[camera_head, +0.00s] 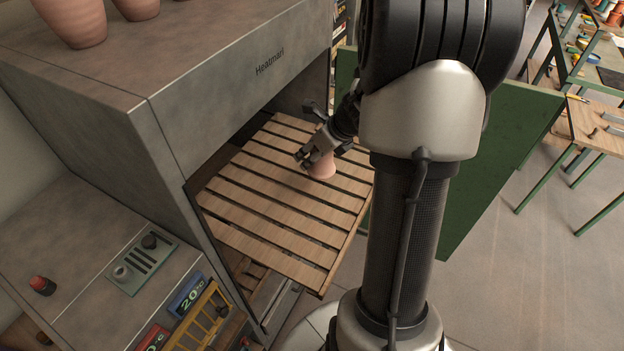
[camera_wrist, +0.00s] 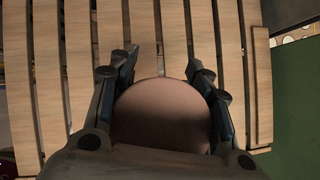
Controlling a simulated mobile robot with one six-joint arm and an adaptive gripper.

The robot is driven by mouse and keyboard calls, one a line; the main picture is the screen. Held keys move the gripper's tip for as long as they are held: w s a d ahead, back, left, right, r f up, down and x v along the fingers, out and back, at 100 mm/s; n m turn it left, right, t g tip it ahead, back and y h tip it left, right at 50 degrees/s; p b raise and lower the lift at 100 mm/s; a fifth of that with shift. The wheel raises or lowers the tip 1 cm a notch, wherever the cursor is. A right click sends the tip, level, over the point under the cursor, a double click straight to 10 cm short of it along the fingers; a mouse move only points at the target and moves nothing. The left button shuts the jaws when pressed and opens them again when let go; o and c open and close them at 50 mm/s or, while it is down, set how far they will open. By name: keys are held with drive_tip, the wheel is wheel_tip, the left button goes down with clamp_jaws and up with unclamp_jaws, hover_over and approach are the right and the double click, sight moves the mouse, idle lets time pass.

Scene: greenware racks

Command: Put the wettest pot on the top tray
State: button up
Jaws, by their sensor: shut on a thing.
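A slatted wooden tray (camera_head: 262,207) sticks out of the front of a grey cabinet marked "Heatmari". A pinkish-brown clay pot (camera_head: 322,168) is at the tray's far part, and my gripper (camera_head: 310,158) is closed around it. In the wrist view the smooth rounded pot (camera_wrist: 160,112) sits between my two fingers (camera_wrist: 162,80), with the slats (camera_wrist: 172,35) beneath. I cannot tell whether the pot touches the slats. How wet it is does not show clearly. Part of a lower slatted tray (camera_head: 250,272) shows under the first.
Larger clay pots (camera_head: 75,20) stand on top of the cabinet (camera_head: 200,65). An open green door panel (camera_head: 500,150) is to the right. A control panel (camera_head: 142,262) and a red button (camera_head: 42,285) are at lower left. Green-framed benches (camera_head: 595,125) stand at right. Most of the upper tray is bare.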

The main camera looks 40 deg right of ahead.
sight(330, 163)
wheel_tip(330, 163, down, 8)
drive_tip(key=b, duration=0.2)
drive_tip(key=shift+f+b, duration=0.2)
drive_tip(key=shift+b, duration=0.2)
drive_tip(key=shift+f, duration=0.15)
drive_tip(key=o, duration=1.5)
drive_tip(key=shift+c, duration=0.2)
drive_tip(key=shift+s+r, duration=0.1)
drive_tip(key=shift+r, duration=0.3)
drive_tip(key=p+v, duration=0.2)
drive_tip(key=v, duration=0.9)
drive_tip(key=shift+s+r+p, duration=0.2)
drive_tip(key=shift+r+p, duration=0.05)
drive_tip(key=shift+p, duration=0.15)
